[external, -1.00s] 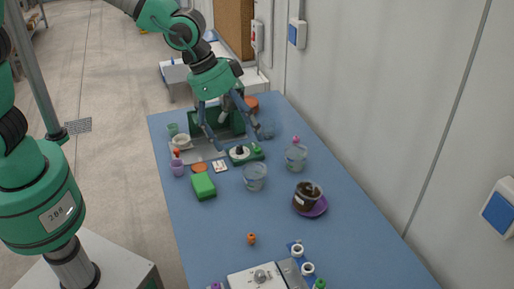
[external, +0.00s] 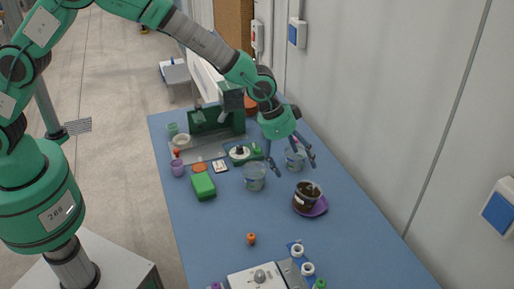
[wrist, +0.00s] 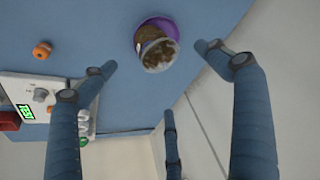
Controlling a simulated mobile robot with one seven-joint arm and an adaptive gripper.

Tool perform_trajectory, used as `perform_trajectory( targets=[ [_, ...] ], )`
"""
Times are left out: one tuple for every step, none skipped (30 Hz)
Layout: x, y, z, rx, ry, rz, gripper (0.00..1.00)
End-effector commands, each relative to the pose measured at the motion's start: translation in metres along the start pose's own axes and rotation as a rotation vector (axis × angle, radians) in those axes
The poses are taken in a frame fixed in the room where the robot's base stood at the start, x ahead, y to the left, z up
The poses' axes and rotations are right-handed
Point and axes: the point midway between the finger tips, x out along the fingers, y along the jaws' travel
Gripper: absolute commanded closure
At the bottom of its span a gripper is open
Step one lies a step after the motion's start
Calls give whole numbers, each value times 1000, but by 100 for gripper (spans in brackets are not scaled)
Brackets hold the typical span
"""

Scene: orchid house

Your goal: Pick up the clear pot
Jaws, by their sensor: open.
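A clear pot (external: 255,176) stands on the blue table near its middle, apparently empty. A second clear pot (external: 296,163) stands behind it to the right, partly hidden by my fingers. A third clear-walled pot (external: 306,195) holds brown material and sits on a purple saucer (external: 320,208); in the wrist view this filled pot (wrist: 158,54) is at the top centre on its saucer (wrist: 168,26). My gripper (external: 292,161) is open and empty, raised over the table's right side. Its spread fingers (wrist: 156,62) also show in the wrist view.
A green sponge-like block (external: 203,186), an orange piece (external: 251,239) and a purple cup (external: 178,168) are on the table. A grey tray (external: 205,148) lies farther back. A white device (external: 258,281) is at the front. The wall borders the right side.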

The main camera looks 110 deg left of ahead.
Motion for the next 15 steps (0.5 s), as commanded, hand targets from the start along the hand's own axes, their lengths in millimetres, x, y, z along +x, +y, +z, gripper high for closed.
perform_trajectory(
  targets=[
    [0,0,-1,0,1,0,12],
    [0,0,-1,0,1,0,12],
    [0,0,-1,0,1,0,12],
    [0,0,-1,0,1,0,12],
    [0,0,0,0,1,0,12],
    [0,0,0,0,1,0,12],
    [0,0,0,0,1,0,12],
    [0,0,0,0,0,0,12],
    [0,0,0,0,0,0,12],
    [1,0,0,0,0,0,12],
    [1,0,0,0,0,0,12],
    [2,0,0,0,0,0,12],
    [4,0,0,0,0,0,12],
    [5,0,0,0,0,0,12],
    [8,0,0,0,0,0,12]
  ],
)
